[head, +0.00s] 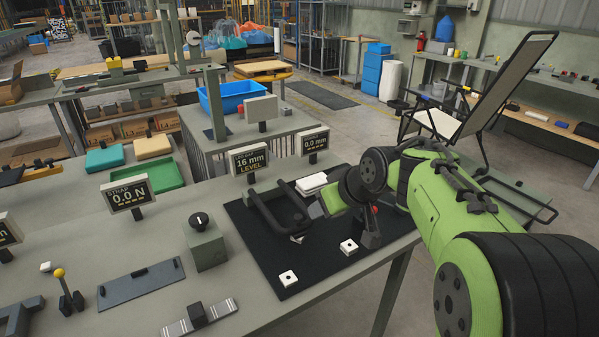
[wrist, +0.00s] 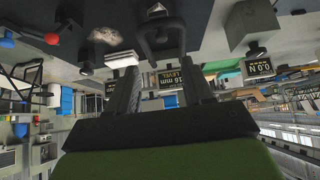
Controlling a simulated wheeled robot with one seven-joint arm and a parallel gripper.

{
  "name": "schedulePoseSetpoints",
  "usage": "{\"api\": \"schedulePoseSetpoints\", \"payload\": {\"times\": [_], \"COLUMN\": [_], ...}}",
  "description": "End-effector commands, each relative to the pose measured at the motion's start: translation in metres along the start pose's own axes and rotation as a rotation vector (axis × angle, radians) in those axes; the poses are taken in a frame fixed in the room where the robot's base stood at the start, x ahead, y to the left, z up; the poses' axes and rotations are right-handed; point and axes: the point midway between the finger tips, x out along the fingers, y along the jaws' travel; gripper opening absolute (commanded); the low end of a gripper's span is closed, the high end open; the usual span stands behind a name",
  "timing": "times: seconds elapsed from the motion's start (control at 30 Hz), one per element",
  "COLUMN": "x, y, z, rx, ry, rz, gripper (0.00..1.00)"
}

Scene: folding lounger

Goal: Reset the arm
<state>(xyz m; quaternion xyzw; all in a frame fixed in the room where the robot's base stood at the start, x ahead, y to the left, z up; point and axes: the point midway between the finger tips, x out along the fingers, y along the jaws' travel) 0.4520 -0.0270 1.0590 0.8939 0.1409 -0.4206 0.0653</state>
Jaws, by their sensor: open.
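My green arm (head: 450,205) reaches in from the right over the dark mat (head: 258,260) on the workbench. My gripper (wrist: 163,78) shows in the wrist view, which is upside down. Its two dark fingers are apart with nothing between them. The fingertips are hard to make out in the head view. The folding lounger (head: 497,92) stands unfolded behind my arm at right.
Small displays reading 16 mm (head: 249,161), 0.0 mm (head: 314,142) and 0.0 N (head: 129,194) stand on the bench. White blocks (head: 288,278) lie on the mat. A knob box (head: 205,245) and a yellow-tipped lever (head: 60,274) are at left. A blue bin (head: 232,95) is behind.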

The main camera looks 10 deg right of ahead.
Motion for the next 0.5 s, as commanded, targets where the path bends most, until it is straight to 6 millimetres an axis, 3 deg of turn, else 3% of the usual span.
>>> {"api": "schedulePoseSetpoints", "payload": {"times": [0.07,0.17,0.3,0.4,0.5], "x": [-0.011,-0.057,-0.139,-0.18,-0.203], "y": [-0.007,-0.033,-0.078,-0.098,-0.106], "z": [0.0,0.007,0.051,0.092,0.127], "rx": [0.004,0.029,0.11,0.173,0.225], "ry": [-0.006,-0.035,-0.108,-0.151,-0.18], "rz": [0.004,0.028,0.086,0.127,0.158], "gripper": [0.51,0.51,0.51,0.51,0.51]}}
